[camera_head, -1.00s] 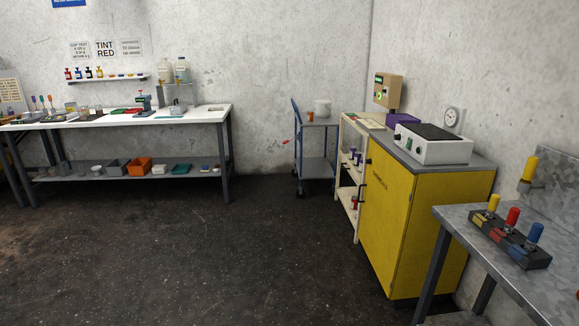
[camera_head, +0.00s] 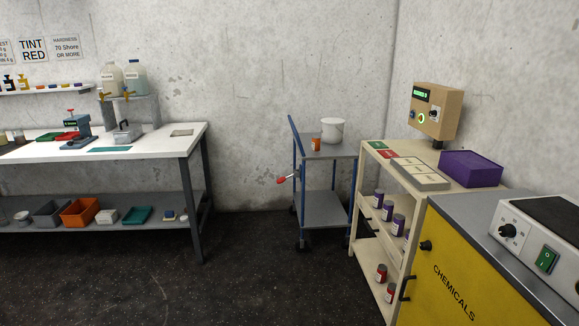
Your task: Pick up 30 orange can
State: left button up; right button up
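Neither of my grippers shows in the head view.
A cream shelf (camera_head: 371,195) with purple and red cans and a yellow chemicals cabinet (camera_head: 450,277) stand on the right. A white workbench (camera_head: 150,145) is on the left. Dark floor (camera_head: 255,260) before the cart is clear.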

aim_at(316, 139)
jog(key=i, duration=2.3)
